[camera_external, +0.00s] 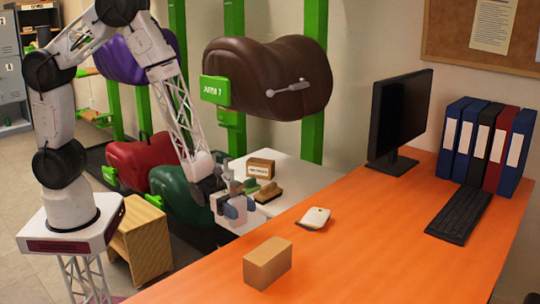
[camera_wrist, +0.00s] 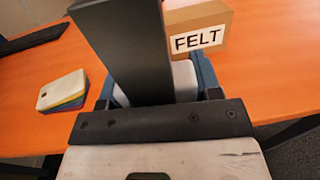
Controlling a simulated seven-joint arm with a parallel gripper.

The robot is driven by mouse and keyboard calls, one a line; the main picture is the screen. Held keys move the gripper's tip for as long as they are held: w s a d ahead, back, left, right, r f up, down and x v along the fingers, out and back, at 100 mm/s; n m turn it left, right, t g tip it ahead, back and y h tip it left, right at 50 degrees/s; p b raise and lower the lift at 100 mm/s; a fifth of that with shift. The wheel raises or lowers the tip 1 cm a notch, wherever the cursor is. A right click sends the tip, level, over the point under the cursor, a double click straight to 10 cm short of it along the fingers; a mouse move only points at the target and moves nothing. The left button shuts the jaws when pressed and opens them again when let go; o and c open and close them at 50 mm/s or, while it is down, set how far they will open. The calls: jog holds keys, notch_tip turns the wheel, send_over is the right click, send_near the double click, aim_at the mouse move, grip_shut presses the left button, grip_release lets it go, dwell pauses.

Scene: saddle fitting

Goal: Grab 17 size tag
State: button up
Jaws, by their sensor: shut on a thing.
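A small stack of tags (camera_external: 314,218) lies on the orange desk, with a white top and coloured edges below. It also shows at the left of the wrist view (camera_wrist: 62,92), with yellow, green and blue layers. No number can be read on it. My gripper (camera_external: 235,210) hangs at the desk's left edge, left of the stack and apart from it. In the wrist view its blue jaws are partly hidden behind a dark bar. A pale piece (camera_wrist: 185,80) shows between them, and the jaws are shut on it. I cannot tell whether it is a tag.
A cardboard box (camera_external: 267,265) stands at the desk's front; the wrist view shows its FELT label (camera_wrist: 198,40). A white table (camera_external: 300,172) behind my gripper holds a labelled box (camera_external: 260,167) and brushes (camera_external: 268,192). The monitor (camera_external: 400,120), keyboard (camera_external: 460,213) and binders stand farther right.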

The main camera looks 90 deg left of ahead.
jog(key=shift+s+a+r, duration=0.1)
jog(key=shift+s+a, duration=0.2)
jog(key=shift+s, duration=0.65)
jog(key=shift+s+a+r, duration=0.1)
jog(key=shift+s+a, duration=0.2)
jog(key=shift+s, duration=0.65)
jog(key=shift+s+a+r, duration=0.1)
jog(key=shift+s+a, duration=0.2)
jog(key=shift+s, duration=0.65)
